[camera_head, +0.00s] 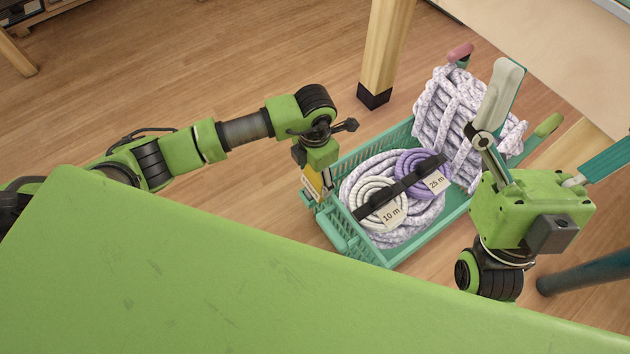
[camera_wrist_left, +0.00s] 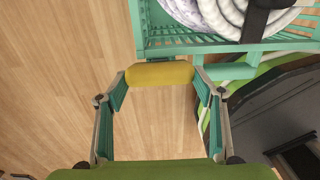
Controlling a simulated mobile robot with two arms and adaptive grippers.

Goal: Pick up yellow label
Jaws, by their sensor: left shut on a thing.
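The yellow label (camera_head: 314,188) is at the near left end of the teal crate (camera_head: 372,249). My left gripper (camera_head: 318,190) is beside that end and is shut on the label. In the left wrist view the yellow label (camera_wrist_left: 160,73) spans the gap between the two fingertips of my left gripper (camera_wrist_left: 160,75). It lies just below the crate's rim in that picture; I cannot tell if it touches the crate.
The crate holds a white rope coil (camera_head: 378,205) tagged "10 m", a purple coil (camera_head: 415,162) tagged "25 m", a black strap (camera_head: 400,184) and a speckled rope bundle (camera_head: 450,115). A wooden table leg (camera_head: 386,45) stands behind. Wooden floor (camera_head: 240,60) is clear at left.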

